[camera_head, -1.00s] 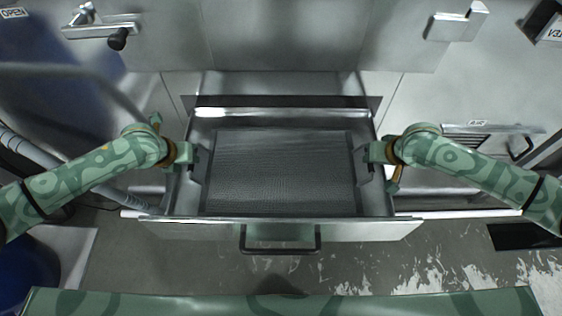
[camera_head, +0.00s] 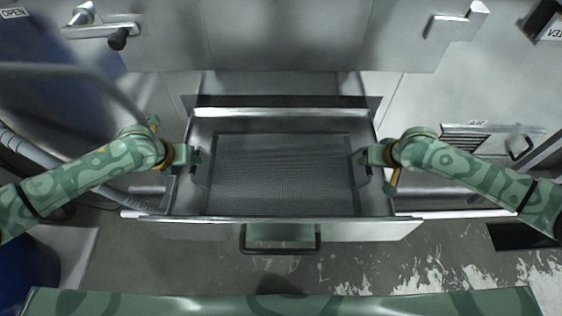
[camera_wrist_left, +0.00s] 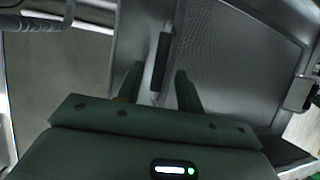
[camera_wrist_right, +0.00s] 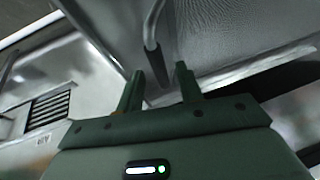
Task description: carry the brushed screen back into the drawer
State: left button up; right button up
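The grey mesh screen (camera_head: 280,175) lies flat inside the pulled-out metal drawer (camera_head: 280,113), with its frame within the drawer walls. My left gripper (camera_head: 196,158) is at the screen's left side. In the left wrist view its fingers (camera_wrist_left: 158,85) are apart, with the screen's dark left handle (camera_wrist_left: 161,60) between them and gaps showing. My right gripper (camera_head: 364,158) is at the right side. In the right wrist view its fingers (camera_wrist_right: 158,80) are apart around the right handle (camera_wrist_right: 153,50), with gaps showing.
The drawer's front pull (camera_head: 280,250) faces me. A metal cabinet with a lever handle (camera_head: 105,32) stands behind. A blue drum (camera_head: 25,270) is at the lower left. Both forearms reach over the drawer's side walls.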

jog(key=shift+r, duration=0.25)
pick_arm(q)
jog(key=v, duration=1)
jog(key=shift+r, duration=0.2)
pick_arm(e)
jog(key=v, duration=1.1)
jog(key=shift+r, duration=0.25)
pick_arm(q)
jog(key=shift+a, duration=0.1)
pick_arm(e)
jog(key=shift+s, duration=0.15)
